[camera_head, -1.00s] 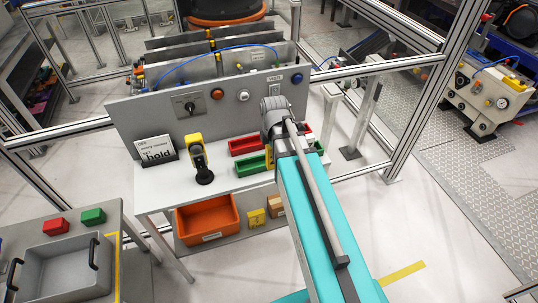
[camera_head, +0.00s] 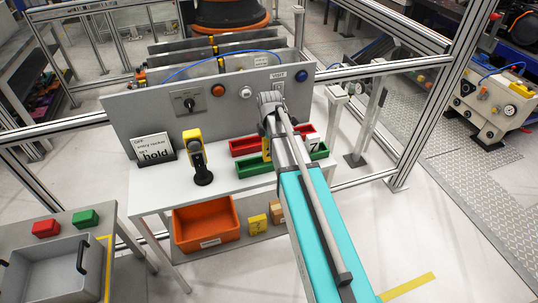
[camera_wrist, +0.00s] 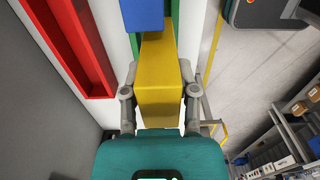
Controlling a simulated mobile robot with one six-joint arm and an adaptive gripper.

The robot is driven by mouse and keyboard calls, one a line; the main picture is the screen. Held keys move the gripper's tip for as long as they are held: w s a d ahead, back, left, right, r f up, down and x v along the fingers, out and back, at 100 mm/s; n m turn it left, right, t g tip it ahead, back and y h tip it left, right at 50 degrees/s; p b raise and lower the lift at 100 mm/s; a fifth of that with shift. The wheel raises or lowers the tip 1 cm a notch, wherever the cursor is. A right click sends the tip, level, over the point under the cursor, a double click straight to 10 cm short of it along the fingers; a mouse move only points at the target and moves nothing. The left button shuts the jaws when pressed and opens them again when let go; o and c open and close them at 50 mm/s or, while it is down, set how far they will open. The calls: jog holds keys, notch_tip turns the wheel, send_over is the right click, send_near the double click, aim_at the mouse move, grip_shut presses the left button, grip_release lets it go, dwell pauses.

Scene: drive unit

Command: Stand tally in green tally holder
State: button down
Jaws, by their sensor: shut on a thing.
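My gripper (camera_wrist: 158,78) is shut on a yellow block, which I take to be the tally (camera_wrist: 158,95). A blue piece (camera_wrist: 141,14) shows at its far end; I cannot tell whether it belongs to it. In the head view a sliver of the yellow block (camera_head: 266,149) shows beside my arm, over the trays. The green tally holder (camera_head: 256,167) is a long tray on the white table, partly hidden by my arm. Its green edge (camera_wrist: 176,18) shows beyond the block in the wrist view. Whether the block touches the holder is unclear.
A red tray (camera_head: 244,147) lies behind the green holder, near the grey panel (camera_head: 135,118). A white card with a 7 (camera_head: 313,143) is at the green holder's right end.

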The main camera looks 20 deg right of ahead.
jog(key=shift+f, duration=0.1)
dwell(0.3)
jog(key=shift+w+f+b, duration=0.45)
jog(key=shift+f+b, duration=0.35)
jog(key=shift+b, duration=0.05)
jog(key=shift+f+b, duration=1.15)
jog(key=shift+f, duration=0.15)
jog(key=shift+c, duration=1.9)
grip_release()
jog(key=shift+r, duration=0.25)
notch_tip(320, 180, up, 12)
jog(key=p, duration=1.2)
jog(key=shift+f, duration=0.1)
